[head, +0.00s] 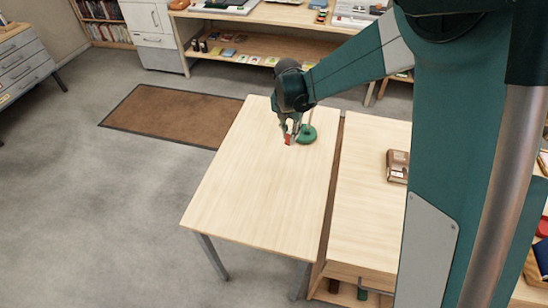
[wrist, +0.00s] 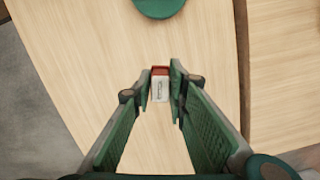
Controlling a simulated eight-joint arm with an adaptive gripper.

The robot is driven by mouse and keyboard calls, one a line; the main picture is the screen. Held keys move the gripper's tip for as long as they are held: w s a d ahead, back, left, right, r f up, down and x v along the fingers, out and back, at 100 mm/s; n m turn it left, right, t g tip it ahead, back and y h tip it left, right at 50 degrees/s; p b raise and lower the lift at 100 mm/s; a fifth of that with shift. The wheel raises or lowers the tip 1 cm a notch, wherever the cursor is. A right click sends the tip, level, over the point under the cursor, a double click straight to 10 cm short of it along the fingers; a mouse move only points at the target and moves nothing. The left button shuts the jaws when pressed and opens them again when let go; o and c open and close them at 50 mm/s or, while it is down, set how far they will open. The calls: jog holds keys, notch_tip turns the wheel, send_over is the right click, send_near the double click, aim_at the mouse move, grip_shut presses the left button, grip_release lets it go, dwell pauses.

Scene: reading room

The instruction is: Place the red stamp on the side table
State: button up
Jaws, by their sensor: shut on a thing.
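The red stamp (head: 288,139), a small red block, is at the tip of my gripper (head: 289,133) in the head view. In the wrist view the stamp (wrist: 160,71) shows a red end and a white face with dark print. My gripper (wrist: 161,88) is shut on it, one finger on each side. Both are over the far part of a light wood table (head: 255,195), apparently the side table; its top also fills much of the wrist view (wrist: 85,45). I cannot tell whether the stamp touches the tabletop.
A green round base (head: 307,134) with a thin post stands on the table close to my gripper's right. A second wood surface (head: 365,215) adjoins on the right, with a brown box (head: 397,166) on it. The table's near part is clear.

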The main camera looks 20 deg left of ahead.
jog(key=s+a+n, duration=0.1)
jog(key=s+a, duration=0.3)
jog(key=a, duration=0.4)
jog(key=s+a+n, duration=0.2)
jog(key=s+a, duration=0.2)
jog(key=a, duration=0.4)
jog(key=shift+s+a, duration=0.15)
jog(key=shift+s, duration=0.1)
jog(key=shift+f+b, duration=0.4)
jog(key=shift+f, duration=2.7)
jog(key=shift+f, duration=1.85)
jog(key=shift+f+b, duration=0.2)
jog(key=shift+b, duration=0.2)
jog(key=o, duration=0.9)
